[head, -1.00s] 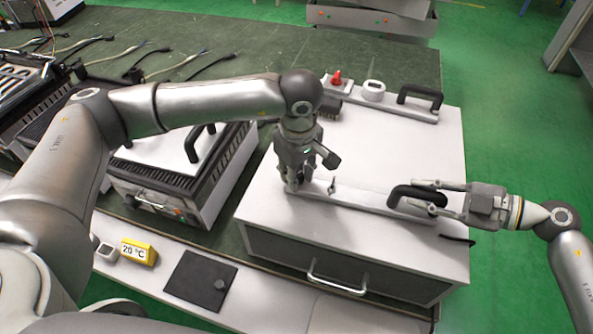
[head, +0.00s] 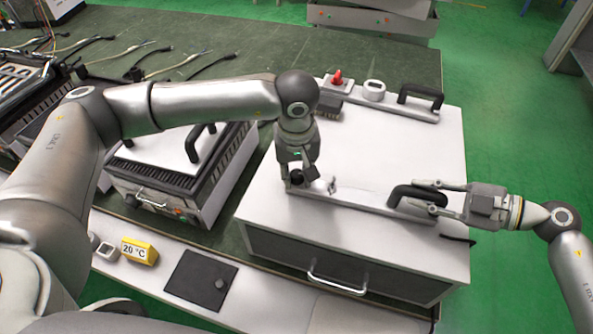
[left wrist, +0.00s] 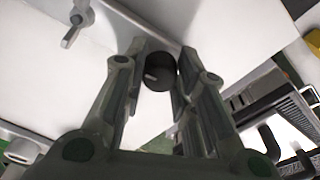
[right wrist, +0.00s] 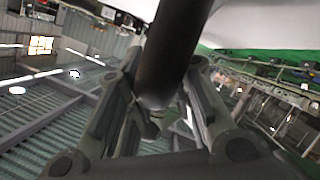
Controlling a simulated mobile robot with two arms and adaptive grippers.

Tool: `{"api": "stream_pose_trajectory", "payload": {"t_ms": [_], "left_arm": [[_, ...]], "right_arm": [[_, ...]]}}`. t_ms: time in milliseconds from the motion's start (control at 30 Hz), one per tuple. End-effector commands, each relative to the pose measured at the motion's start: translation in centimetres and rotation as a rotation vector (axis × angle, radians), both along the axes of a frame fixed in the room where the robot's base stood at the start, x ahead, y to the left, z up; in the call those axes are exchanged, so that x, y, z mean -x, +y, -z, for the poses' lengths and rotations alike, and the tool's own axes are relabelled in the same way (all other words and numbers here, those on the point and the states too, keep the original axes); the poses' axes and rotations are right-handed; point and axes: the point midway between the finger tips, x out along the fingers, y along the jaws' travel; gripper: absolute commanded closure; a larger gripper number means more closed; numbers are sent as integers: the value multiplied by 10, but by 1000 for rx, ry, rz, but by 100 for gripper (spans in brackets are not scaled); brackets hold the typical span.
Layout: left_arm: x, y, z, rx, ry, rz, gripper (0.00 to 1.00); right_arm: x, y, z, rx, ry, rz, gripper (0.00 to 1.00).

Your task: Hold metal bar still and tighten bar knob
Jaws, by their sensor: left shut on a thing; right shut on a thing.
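The metal bar (head: 350,200) lies along the front of the white box top, with a black handle at its right end. My right gripper (head: 425,197) is shut on that black handle (head: 405,194); the handle (right wrist: 172,55) also fills the right wrist view between the fingers. The black bar knob (left wrist: 157,72) sits at the bar's left end. My left gripper (head: 294,180) points down over it from above and is shut on it, with a finger on each side in the left wrist view. A small wing-shaped fitting (head: 332,186) stands on the bar beside the knob.
A second bar with a black handle (head: 420,95), a white round dial (head: 373,90) and a red knob (head: 337,78) lies at the box's back. A grill-like appliance (head: 175,170) stands left. A yellow 20 °C block (head: 140,252) and dark plate (head: 201,282) are in front.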

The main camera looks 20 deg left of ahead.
Motion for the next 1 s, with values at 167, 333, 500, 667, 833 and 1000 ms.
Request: {"api": "stream_pose_trajectory", "payload": {"t_ms": [167,333,500,667,833,1000], "left_arm": [[0,-2,0,4,-2,7,98],[0,-2,-1,4,-2,6,98],[0,-1,0,3,-2,5,57],[0,-1,0,1,-1,3,51],[0,0,0,1,0,3,51],[1,-1,-11,3,-3,2,51]], "right_arm": [[2,-1,8,11,10,0,100],[2,-1,8,11,10,0,100],[2,-1,8,11,10,0,100],[2,-1,8,12,11,-1,100],[2,-1,8,12,11,-1,100],[2,-1,8,12,10,-2,100]]}}
